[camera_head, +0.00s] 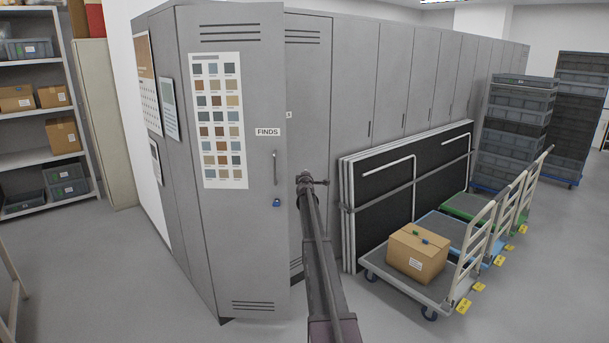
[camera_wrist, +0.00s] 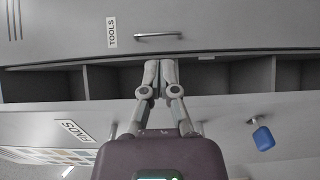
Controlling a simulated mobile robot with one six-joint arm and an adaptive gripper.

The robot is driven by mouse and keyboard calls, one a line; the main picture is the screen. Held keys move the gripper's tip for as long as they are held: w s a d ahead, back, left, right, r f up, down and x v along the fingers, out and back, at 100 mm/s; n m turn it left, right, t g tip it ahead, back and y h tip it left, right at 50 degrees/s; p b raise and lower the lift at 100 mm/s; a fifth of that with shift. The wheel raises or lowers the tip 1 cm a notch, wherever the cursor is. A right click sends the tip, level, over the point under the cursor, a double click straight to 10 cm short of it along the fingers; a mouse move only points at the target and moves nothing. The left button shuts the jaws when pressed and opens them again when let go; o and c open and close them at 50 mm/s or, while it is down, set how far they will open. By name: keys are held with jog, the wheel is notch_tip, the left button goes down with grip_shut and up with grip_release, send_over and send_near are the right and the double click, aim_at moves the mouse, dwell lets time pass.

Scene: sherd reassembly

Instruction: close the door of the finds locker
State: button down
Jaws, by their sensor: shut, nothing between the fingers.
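The grey finds locker door (camera_head: 240,215) stands ajar, with a FINDS label, a colour chart, a handle (camera_head: 275,168) and a blue padlock (camera_head: 276,202). In the wrist view the same door (camera_wrist: 165,128) fills the lower part, with its padlock (camera_wrist: 262,138) at right. Beyond its edge, the open locker interior (camera_wrist: 105,82) shows dark compartments. My gripper (camera_head: 305,178) is just right of the door's handle edge in the head view. In the wrist view my gripper (camera_wrist: 160,66) is shut and empty, its tips over the interior. Contact with the door cannot be told.
The neighbouring TOOLS locker door (camera_wrist: 230,25) is shut. Folded dark panels (camera_head: 400,190) lean on the lockers at right. A trolley (camera_head: 400,285) carries a cardboard box (camera_head: 417,252). Grey floor (camera_head: 120,270) is clear at the left front.

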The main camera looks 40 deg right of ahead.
jog(key=s+a+f+m+g+y, duration=0.1)
jog(key=s+a+f+m+g, duration=0.25)
jog(key=s+a, duration=0.7)
jog(key=s+a+f+m+g+y, duration=0.1)
jog(key=s+a+f+m+g, duration=0.35)
jog(key=a, duration=1.15)
jog(key=s+a+f+m+g+y, duration=0.1)
jog(key=s+a+f+m, duration=0.3)
jog(key=s+a, duration=0.75)
jog(key=s+a+f+g+y, duration=0.2)
jog(key=s+a+f+y, duration=0.1)
jog(key=s+a, duration=0.8)
jog(key=s+a+f+n+g+y, duration=0.1)
jog(key=s+a+f+g+y, duration=0.2)
jog(key=s+a, duration=0.9)
jog(key=a+y, duration=0.1)
jog(key=a, duration=0.2)
jog(key=shift+s+f+n+y, duration=0.3)
jog(key=shift+y, duration=0.1)
jog(key=shift+a, duration=0.1)
